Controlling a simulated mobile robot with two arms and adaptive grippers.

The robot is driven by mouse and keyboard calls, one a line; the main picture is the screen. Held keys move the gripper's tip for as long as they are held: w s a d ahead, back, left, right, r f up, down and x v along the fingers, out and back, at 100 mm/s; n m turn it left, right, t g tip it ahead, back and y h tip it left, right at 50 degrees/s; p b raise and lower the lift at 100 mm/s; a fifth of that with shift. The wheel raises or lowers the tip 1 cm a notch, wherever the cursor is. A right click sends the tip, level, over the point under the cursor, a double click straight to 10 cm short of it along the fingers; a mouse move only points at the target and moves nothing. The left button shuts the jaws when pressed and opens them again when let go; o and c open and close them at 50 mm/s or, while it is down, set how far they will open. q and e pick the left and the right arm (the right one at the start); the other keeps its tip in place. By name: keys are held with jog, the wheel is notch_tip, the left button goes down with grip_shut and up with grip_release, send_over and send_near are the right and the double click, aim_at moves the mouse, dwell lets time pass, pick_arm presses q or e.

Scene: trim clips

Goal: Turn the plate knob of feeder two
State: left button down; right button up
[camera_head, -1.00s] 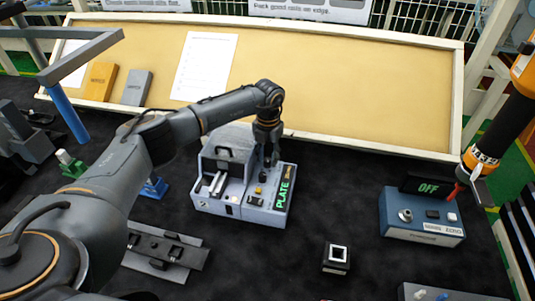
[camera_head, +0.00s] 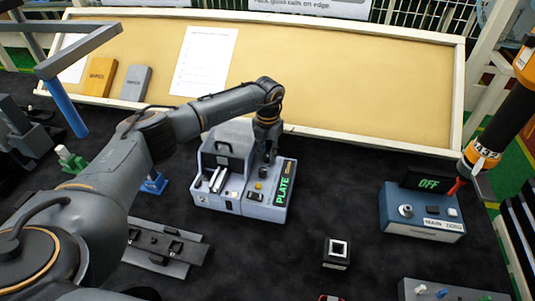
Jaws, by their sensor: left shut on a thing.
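A grey feeder box (camera_head: 212,192) stands on the dark mat in the middle, with a green "PLATE" display (camera_head: 282,190) on its right side. My left arm reaches over it from the left. My left gripper (camera_head: 267,155) points down at the back right of the feeder's top and is shut on a small part there, which its fingers hide; I take this to be the knob. A yellow button (camera_head: 258,186) shows in front of the gripper. I cannot read a feeder number. My right gripper is not in view.
A blue box (camera_head: 422,222) with an "OFF" display (camera_head: 428,184) stands at the right, under a hanging orange and black tool (camera_head: 490,140). A small black block (camera_head: 336,252) lies in front. A dark rail fixture (camera_head: 160,245) lies left of it. A tan board (camera_head: 330,90) spans the back.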

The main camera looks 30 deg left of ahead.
pick_arm(q)
jog(key=m+b, duration=0.3)
jog(key=shift+f, duration=0.15)
jog(key=m+b, duration=0.2)
jog(key=shift+m, duration=0.3)
jog(key=m+b, duration=0.2)
jog(key=m, duration=0.1)
jog(key=shift+r+m+b, duration=0.2)
jog(key=shift+m+b, duration=0.65)
jog(key=shift+m, duration=0.45)
jog(key=shift+r, duration=0.1)
jog(key=c, duration=1.4)
grip_release()
